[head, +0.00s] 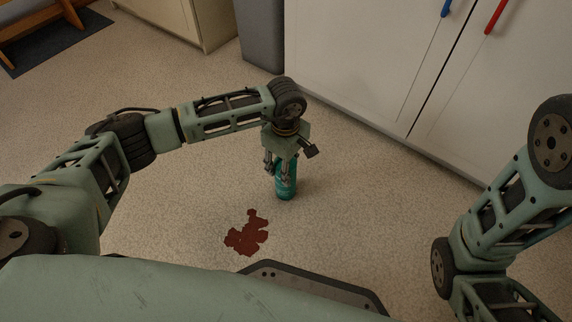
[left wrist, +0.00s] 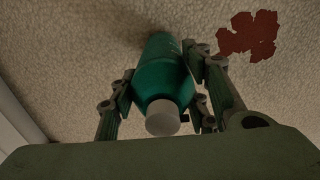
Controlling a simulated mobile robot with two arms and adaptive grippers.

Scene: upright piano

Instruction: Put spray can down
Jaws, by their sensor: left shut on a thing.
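The spray can is a teal cylinder (head: 286,184), upright at the middle of the head view, with its base at or very near the floor; I cannot tell whether it touches. My left gripper (head: 280,166) comes down from above and is shut on the can, hiding its upper part. In the left wrist view the can (left wrist: 163,80) sits between the two fingers of the left gripper (left wrist: 165,95), its pale round cap toward the camera. My right arm shows at the right of the head view, but its gripper is not in view.
A dark red stain (head: 247,236) lies on the speckled floor (head: 190,215) to the lower left of the can. White cabinets (head: 375,70) with red and blue handles stand behind, and a grey bin-like box (head: 261,35) stands beside them.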

